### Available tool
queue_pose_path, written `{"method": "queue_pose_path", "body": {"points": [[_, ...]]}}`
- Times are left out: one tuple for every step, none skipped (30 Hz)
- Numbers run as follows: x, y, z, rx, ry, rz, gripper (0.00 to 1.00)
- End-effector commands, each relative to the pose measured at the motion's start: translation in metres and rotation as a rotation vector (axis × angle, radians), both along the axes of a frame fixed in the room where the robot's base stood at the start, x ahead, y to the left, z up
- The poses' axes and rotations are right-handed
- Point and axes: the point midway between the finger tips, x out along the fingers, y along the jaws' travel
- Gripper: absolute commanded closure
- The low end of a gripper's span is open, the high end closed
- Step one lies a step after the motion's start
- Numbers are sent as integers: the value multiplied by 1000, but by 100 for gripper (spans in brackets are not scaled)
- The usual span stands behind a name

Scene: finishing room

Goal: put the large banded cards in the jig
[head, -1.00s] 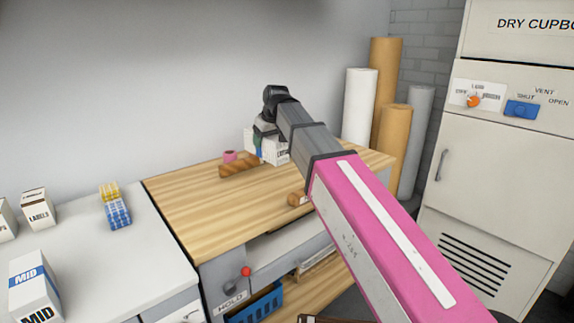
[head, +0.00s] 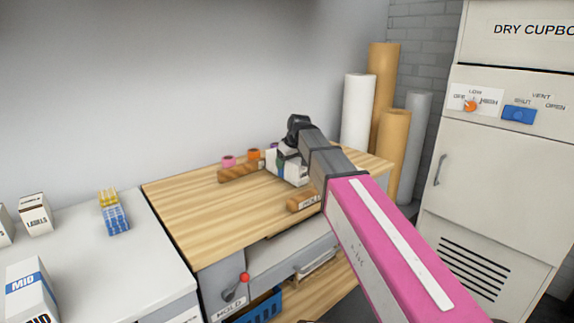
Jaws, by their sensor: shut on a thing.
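My gripper (head: 287,150) is seen from behind, partly hidden by its own wrist, over the back right of the wooden bench (head: 190,205). It is shut on a white pack (head: 292,172) with green and dark marks near its top, which I take for the large banded cards. I cannot tell whether the pack touches the bench top or hangs just above it. No part of the bench can be clearly made out as the jig. A brown ridged block (head: 238,173) lies left of the pack.
A pink roll (head: 227,161) and an orange roll (head: 253,154) stand by the block. Boxes stand on the white counter (head: 75,240) at left. Tall rolls (head: 358,115) stand behind. The bench's left half is clear.

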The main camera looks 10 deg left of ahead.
Motion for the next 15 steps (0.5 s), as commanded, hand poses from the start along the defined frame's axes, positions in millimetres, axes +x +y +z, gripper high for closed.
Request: {"method": "queue_pose_path", "body": {"points": [[0,0,-6,0,1,0,75],[-1,0,-8,0,1,0,75],[0,0,-10,1,1,0,75],[0,0,-10,0,0,0,75],[0,0,-10,0,0,0,75],[0,0,-9,0,0,0,75],[0,0,-9,0,0,0,75],[0,0,-9,0,0,0,75],[0,0,-9,0,0,0,75],[0,0,-9,0,0,0,75],[0,0,-10,0,0,0,75],[0,0,-11,0,0,0,75],[0,0,-11,0,0,0,75],[0,0,-12,0,0,0,33],[0,0,-12,0,0,0,20]]}}
